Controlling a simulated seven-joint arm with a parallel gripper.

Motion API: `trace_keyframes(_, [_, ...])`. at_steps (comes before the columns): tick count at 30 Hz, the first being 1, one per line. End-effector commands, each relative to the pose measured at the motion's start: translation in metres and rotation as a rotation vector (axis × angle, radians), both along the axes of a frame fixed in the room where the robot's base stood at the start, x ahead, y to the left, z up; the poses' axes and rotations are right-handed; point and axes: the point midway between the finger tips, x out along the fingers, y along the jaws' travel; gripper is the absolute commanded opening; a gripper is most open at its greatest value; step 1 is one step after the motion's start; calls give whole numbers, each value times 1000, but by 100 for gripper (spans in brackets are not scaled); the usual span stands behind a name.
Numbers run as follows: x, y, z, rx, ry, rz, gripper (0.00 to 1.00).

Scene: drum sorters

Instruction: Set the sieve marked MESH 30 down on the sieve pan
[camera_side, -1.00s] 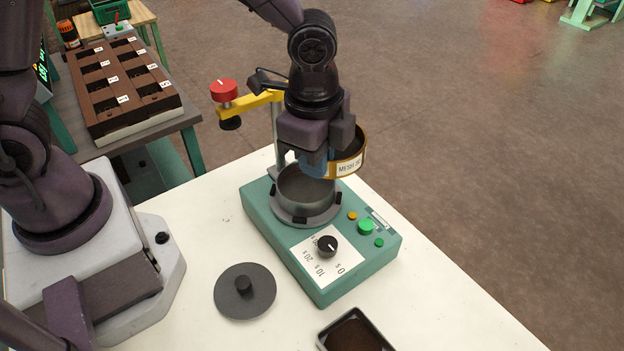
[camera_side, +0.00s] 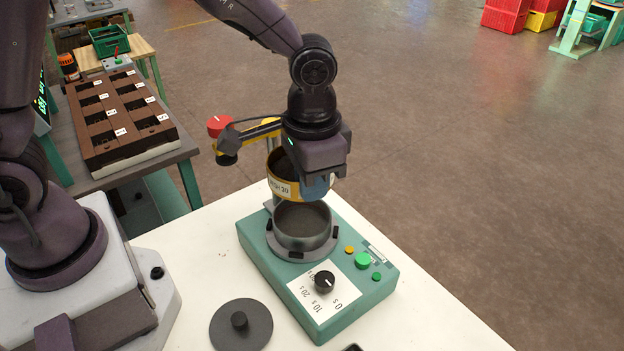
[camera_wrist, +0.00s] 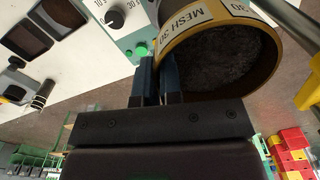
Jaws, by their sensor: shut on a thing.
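The MESH 30 sieve (camera_side: 281,187) is a brass-coloured ring with a white label, and my gripper (camera_side: 318,188) is shut on its wall. It hangs above and slightly behind the sieve pan, apart from it. In the wrist view, the sieve (camera_wrist: 190,40) shows dark granular material inside, and the blue fingertips (camera_wrist: 160,80) pinch its rim. The sieve pan (camera_side: 302,240) is a grey, open metal cup clamped on the teal shaker base (camera_side: 330,290). Part of the sieve is hidden behind my gripper in the side view.
A yellow clamp arm with a red knob (camera_side: 219,125) stands behind the pan, close to the sieve. A dark round lid (camera_side: 240,322) lies on the white table in front. A brown compartment tray (camera_side: 118,110) sits on another bench at the left.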

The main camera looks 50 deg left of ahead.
Motion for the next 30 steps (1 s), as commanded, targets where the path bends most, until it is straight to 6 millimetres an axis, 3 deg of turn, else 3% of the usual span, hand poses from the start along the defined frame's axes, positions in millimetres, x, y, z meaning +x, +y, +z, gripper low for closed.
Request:
trace_keyframes(5, [0,0,-5,0,2,-1,0])
trace_keyframes(21, [0,0,-50,0,2,-2,0])
trace_keyframes(30, [0,0,-58,0,0,-3,0])
